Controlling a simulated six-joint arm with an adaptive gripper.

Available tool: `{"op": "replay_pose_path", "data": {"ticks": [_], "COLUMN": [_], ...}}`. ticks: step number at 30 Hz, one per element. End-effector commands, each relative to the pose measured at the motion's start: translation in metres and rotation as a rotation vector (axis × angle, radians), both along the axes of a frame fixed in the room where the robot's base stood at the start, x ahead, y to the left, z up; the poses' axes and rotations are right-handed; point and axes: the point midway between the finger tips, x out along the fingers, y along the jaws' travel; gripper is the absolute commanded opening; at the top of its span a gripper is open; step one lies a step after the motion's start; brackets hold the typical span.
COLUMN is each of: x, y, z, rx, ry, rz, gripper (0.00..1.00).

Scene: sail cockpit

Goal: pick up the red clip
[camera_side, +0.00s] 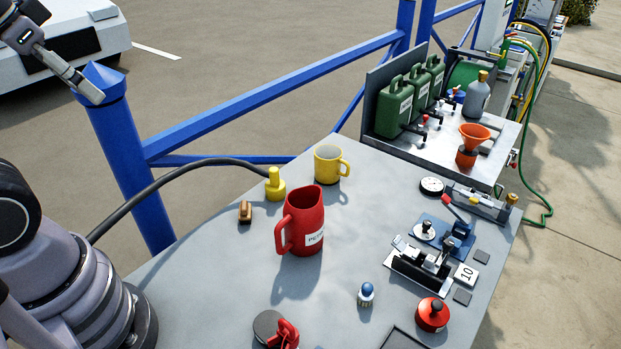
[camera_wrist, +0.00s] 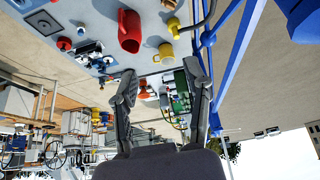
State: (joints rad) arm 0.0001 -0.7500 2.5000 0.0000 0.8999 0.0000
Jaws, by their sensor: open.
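A red clip-like thing (camera_side: 286,334) shows at the bottom edge of the side view, against a dark round disc (camera_side: 268,325) on the grey table. It is partly cut off by the frame, and I cannot make it out in the wrist view. My gripper (camera_wrist: 160,78) is open and empty in the wrist view, its two dark fingers wide apart. In the side view part of my gripper (camera_side: 92,92) shows at the upper left, in front of the blue post and well away from the clip.
A red jug (camera_side: 302,235), yellow mug (camera_side: 328,165), yellow valve (camera_side: 275,185) with black hose and brown block (camera_side: 245,212) stand on the table (camera_side: 215,290). A red round knob (camera_side: 432,314) and blue-topped bottle (camera_side: 366,295) stand right of the clip. Blue railing (camera_side: 270,90) runs behind.

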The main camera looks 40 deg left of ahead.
Motion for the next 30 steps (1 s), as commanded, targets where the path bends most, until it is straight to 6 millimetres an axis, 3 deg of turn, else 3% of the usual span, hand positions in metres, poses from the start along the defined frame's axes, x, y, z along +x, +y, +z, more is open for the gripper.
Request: {"op": "replay_pose_path", "data": {"ticks": [4, 13, 16, 20, 30], "x": [0.0, 0.0, 0.004, 0.014, 0.041], "y": [0.0, -0.001, -0.005, -0.023, -0.085], "z": [0.0, -0.001, -0.009, -0.035, -0.117], "rx": [0.0, -0.004, -0.034, -0.144, -0.61], "ry": [0.0, 0.007, 0.064, 0.245, 0.805], "rz": [0.0, 0.0, 0.001, 0.009, 0.175], "gripper": [0.71, 0.71, 0.71, 0.71, 0.71]}}
